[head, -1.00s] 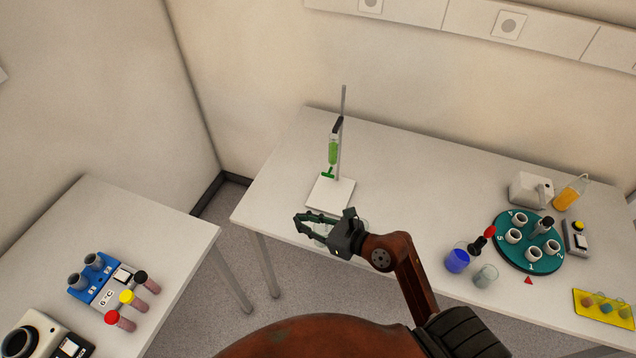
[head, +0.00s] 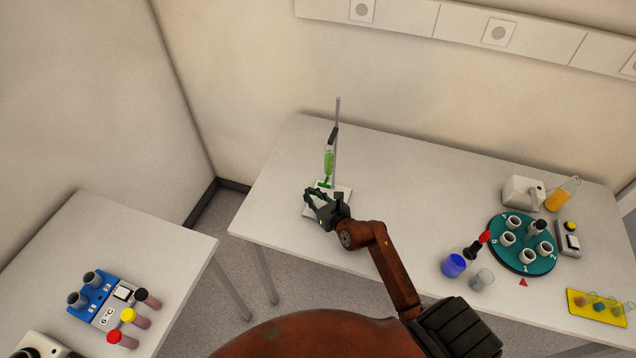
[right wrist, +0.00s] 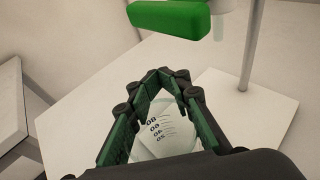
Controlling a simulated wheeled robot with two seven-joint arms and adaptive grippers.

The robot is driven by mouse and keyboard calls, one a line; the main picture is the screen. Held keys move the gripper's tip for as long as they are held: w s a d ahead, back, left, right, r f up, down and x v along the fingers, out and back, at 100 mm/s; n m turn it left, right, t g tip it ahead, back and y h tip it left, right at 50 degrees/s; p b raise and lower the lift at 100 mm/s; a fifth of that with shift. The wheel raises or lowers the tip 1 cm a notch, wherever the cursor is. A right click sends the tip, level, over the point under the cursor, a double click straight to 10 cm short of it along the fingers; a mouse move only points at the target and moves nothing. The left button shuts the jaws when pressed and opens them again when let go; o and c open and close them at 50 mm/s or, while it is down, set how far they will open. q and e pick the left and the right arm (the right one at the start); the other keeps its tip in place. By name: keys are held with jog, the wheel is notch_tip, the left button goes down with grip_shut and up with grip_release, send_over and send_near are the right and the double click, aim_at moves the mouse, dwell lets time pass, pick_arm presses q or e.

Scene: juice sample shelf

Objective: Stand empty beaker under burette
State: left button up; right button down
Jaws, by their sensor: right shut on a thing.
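The burette (head: 329,163), with green liquid, is clamped upright on a stand with a thin rod and a white base plate (right wrist: 262,112) on the back table. My right gripper (head: 312,196) is at the front of that base, low beside the burette's lower end. In the right wrist view its fingers are closed around a clear beaker (right wrist: 157,132) with dark graduation marks. The green burette tap (right wrist: 168,20) shows beyond and above the fingers. In the head view the gripper mostly hides the beaker; I cannot tell whether it touches the base. My left gripper is not in view.
To the right on the table (head: 400,190) are a blue beaker (head: 454,265), a clear glass (head: 482,279), a dark bottle, a green round rack (head: 520,258) and an orange flask (head: 562,194). A side table with a blue rack (head: 90,297) stands at left. The table's middle is clear.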

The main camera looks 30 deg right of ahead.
jog(key=shift+w+d, duration=0.65)
jog(key=shift+d, duration=0.05)
jog(key=shift+w+d, duration=1)
jog(key=shift+d, duration=0.2)
jog(key=shift+w+d+f+b, duration=0.3)
jog(key=shift+w+d+f, duration=0.15)
jog(key=shift+w+d, duration=0.3)
jog(key=shift+s+f, duration=0.1)
jog(key=shift+f, duration=0.2)
jog(key=c, duration=2.3)
grip_release()
jog(key=shift+f, duration=0.2)
jog(key=o, duration=0.6)
jog(key=shift+r, duration=0.1)
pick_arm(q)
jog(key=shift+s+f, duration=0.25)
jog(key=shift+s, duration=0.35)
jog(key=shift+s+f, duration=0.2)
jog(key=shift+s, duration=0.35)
